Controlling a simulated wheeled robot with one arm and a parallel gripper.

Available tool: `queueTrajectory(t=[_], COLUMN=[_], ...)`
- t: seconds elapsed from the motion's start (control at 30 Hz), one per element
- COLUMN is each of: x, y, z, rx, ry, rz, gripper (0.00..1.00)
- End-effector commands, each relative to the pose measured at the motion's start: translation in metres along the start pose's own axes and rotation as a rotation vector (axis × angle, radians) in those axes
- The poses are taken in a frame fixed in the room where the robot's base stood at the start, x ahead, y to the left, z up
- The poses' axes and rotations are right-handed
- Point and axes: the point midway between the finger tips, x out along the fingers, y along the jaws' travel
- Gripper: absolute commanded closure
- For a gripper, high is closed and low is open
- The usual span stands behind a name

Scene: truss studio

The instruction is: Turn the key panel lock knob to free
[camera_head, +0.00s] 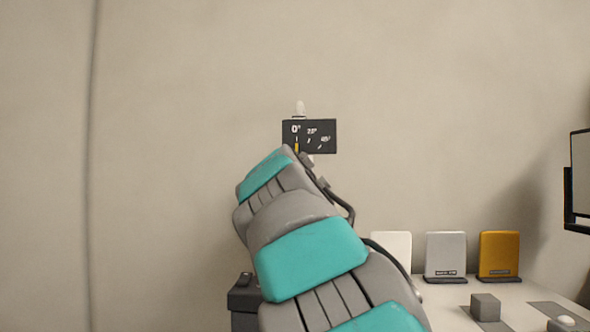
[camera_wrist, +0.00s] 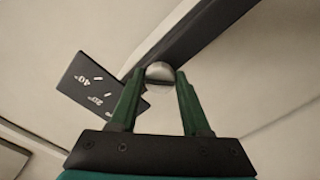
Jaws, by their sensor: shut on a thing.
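The lock knob (camera_wrist: 160,71) is a rounded silver-grey piece in the wrist view. My gripper (camera_wrist: 158,82) has its green fingers on either side of it and is shut on it. A dark dial plate (camera_wrist: 85,82) with white angle marks lies beside the knob, partly behind the left finger. In the head view the dial plate (camera_head: 322,133) is on the wall, with its 0° mark at the left and a small yellow pointer (camera_head: 296,147) just below that mark. My arm hides the knob and my gripper in the head view.
A pale rounded piece (camera_head: 300,108) sticks up above the plate. At lower right, white, grey and yellow panels (camera_head: 499,255) stand on a white table with a grey block (camera_head: 485,307). A dark-framed screen (camera_head: 578,180) is at the right edge. The wall left of the plate is bare.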

Motion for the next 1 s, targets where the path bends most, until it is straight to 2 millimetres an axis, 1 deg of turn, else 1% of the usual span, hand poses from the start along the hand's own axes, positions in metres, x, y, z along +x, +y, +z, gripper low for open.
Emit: queueTrajectory(t=[0.3,0.73,0.77,1.0], x=[-0.0002,-0.0001,0.0,-0.0001], y=[0.0,-0.0006,-0.0006,-0.0004], z=[-0.0006,-0.0002,-0.0002,-0.0003], rx=[-0.09,-0.1,-0.1,-0.1], ry=[0.001,0.001,0.001,0.001], rz=[0.0,-0.001,-0.001,0.0], gripper=[1.0,1.0,0.52,0.25])
